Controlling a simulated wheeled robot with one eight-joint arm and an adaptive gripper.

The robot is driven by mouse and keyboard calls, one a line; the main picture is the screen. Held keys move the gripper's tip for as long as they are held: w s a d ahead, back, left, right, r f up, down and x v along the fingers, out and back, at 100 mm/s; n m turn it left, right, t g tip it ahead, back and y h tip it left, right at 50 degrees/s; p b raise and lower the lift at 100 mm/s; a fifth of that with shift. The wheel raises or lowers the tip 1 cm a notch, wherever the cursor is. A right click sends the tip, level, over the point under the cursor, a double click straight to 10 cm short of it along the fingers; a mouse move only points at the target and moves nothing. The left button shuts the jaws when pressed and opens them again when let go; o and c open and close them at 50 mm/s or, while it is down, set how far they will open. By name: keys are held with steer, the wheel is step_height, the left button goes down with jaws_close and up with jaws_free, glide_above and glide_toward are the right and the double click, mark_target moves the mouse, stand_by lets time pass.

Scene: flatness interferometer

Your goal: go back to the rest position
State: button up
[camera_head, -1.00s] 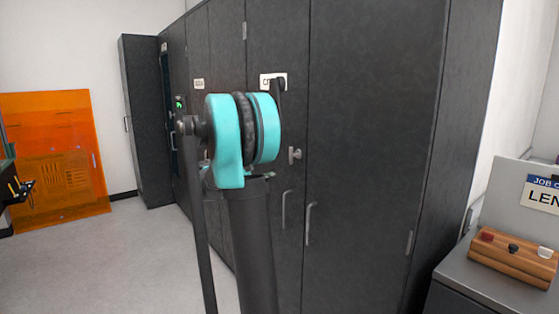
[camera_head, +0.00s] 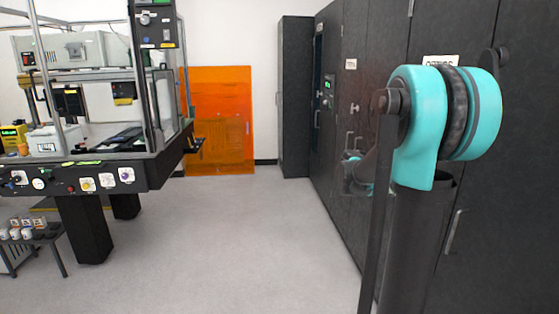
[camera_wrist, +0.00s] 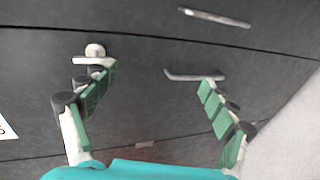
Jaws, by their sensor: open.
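My gripper (camera_wrist: 155,85) is open and empty in the wrist view, its two green-padded fingers spread wide. Behind the fingers is the dark cabinet front (camera_wrist: 140,55) with metal handles and a knob. I cannot tell how far the fingertips are from it. In the head view my arm, with its teal joint, stands at the right in front of the dark cabinets (camera_head: 440,35). The gripper's fingers cannot be made out there.
A framed instrument bench (camera_head: 100,178) stands at the left, with a low rack of small items (camera_head: 30,232) beneath it. An orange panel (camera_head: 222,120) leans at the back wall. The grey floor (camera_head: 240,240) between bench and cabinets is clear.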

steer(key=s+a+f+t+y, duration=0.1)
steer(key=s+a+f+y, duration=0.6)
steer(key=s+a+f, duration=0.4)
steer(key=s+a+f+m+t+y, duration=0.1)
steer(key=s+a+f+y, duration=0.6)
steer(key=s+a+f, duration=0.4)
steer(key=a+f, duration=0.2)
steer(key=a, duration=0.4)
steer(key=shift+f, duration=0.4)
